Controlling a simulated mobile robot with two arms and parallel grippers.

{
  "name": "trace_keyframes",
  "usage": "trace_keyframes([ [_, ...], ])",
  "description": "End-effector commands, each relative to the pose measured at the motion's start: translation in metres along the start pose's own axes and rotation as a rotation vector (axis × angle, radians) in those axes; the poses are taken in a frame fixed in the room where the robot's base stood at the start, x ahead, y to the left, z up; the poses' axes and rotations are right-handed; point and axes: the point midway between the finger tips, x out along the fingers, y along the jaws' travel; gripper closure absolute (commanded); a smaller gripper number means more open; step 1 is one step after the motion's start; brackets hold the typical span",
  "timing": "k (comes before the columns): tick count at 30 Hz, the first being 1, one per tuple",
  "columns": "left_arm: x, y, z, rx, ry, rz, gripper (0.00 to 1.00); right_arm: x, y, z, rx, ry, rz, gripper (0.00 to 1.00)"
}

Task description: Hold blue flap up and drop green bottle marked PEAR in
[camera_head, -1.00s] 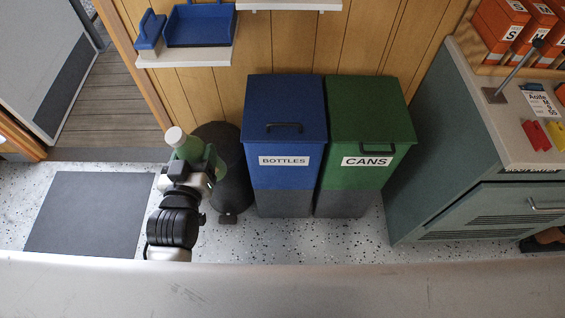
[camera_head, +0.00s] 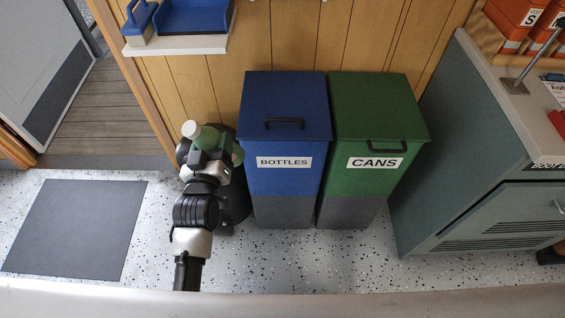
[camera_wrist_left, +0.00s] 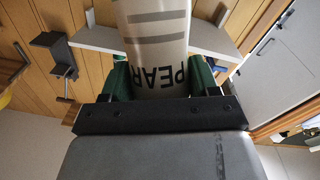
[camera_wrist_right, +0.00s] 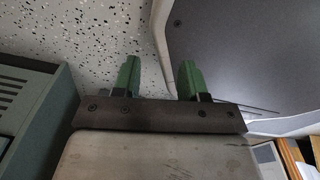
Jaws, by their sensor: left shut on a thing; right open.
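The green bottle (camera_head: 214,139) with a white cap is in my left gripper (camera_head: 207,158), left of the blue bin in the head view. In the left wrist view its pale label reads PEAR (camera_wrist_left: 160,60), and the left gripper's green fingers are shut around it. The blue bin (camera_head: 285,178) is labelled BOTTLES. Its blue flap (camera_head: 285,95) is down and has a dark handle (camera_head: 284,122) near its front edge. My right gripper (camera_wrist_right: 157,80) is open and empty in the right wrist view, above the speckled floor. It is not visible in the head view.
A green bin (camera_head: 365,180) labelled CANS stands right beside the blue one. A grey-green cabinet (camera_head: 465,150) is at the right. A dark round bin (camera_head: 238,195) stands behind my left arm. A shelf (camera_head: 178,45) with a blue tray is above. A dark mat (camera_head: 75,228) lies at left.

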Motion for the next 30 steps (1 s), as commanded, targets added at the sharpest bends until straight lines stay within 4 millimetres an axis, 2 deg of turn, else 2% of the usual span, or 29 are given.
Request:
trace_keyframes([
  [3,0.000,0.000,-0.001,0.000,0.000,0.000,0.58,0.000,-0.001,0.000,0.000,-0.001,-0.002,0.57],
  [6,0.000,0.000,-0.001,0.000,0.000,0.000,0.58,0.000,-0.003,0.001,-0.003,-0.001,-0.003,0.68],
  [7,0.000,0.000,-0.001,0.000,0.000,0.000,0.58,0.000,-0.002,-0.002,-0.008,0.004,-0.003,0.68],
  [11,0.000,0.000,-0.001,0.001,0.000,0.000,0.58,-0.002,0.000,-0.026,-0.057,0.049,0.004,0.68],
  [14,0.000,0.000,-0.001,0.001,0.000,0.000,0.58,-0.006,0.004,-0.064,-0.139,0.117,0.017,0.68],
  [20,0.000,0.000,0.000,0.001,0.000,0.000,0.58,-0.029,0.006,-0.160,-0.362,0.295,0.072,0.68],
  [26,0.000,0.000,0.000,0.001,0.000,0.000,0.58,-0.069,0.003,-0.252,-0.588,0.474,0.160,0.68],
  [30,0.000,0.000,0.000,0.001,0.000,0.000,0.58,-0.107,-0.003,-0.312,-0.739,0.596,0.242,0.68],
])
